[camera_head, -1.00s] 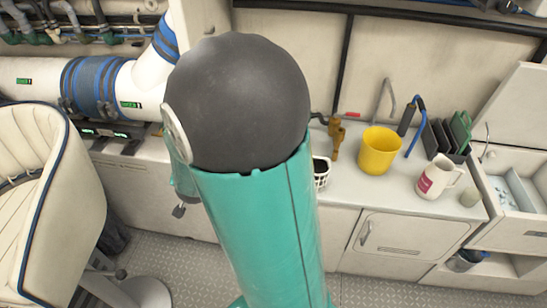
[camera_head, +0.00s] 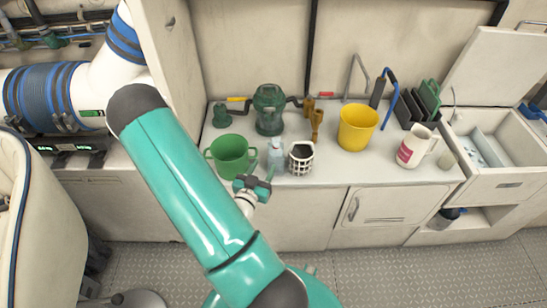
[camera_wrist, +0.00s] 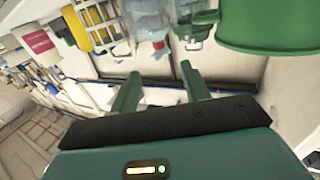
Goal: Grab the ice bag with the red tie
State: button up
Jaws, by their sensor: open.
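A small clear, pale-blue item (camera_head: 276,156), which looks like the ice bag, stands on the counter between a green mug and a white basket. In the wrist view a clear bag-like shape (camera_wrist: 150,24) with a small red spot shows near the top edge, partly cut off. My gripper (camera_head: 254,184) is open and empty at the counter's front edge, just in front of the clear item. In the wrist view its two fingers (camera_wrist: 160,84) are spread, pointing toward the bag, with nothing between them.
The green mug (camera_head: 232,154) stands close left of the clear item and the white basket (camera_head: 301,158) close right. A yellow bucket (camera_head: 357,127) and a white jug (camera_head: 415,147) stand farther right. The counter front (camera_head: 285,218) drops below my gripper.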

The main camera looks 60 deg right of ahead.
aim_at(275, 147)
jog(key=d, duration=0.7)
jog(key=w+d, duration=0.1)
jog(key=d, duration=0.3)
jog(key=shift+d+f, duration=0.1)
jog(key=shift+d, duration=0.25)
jog(key=shift+s, duration=0.1)
grip_shut()
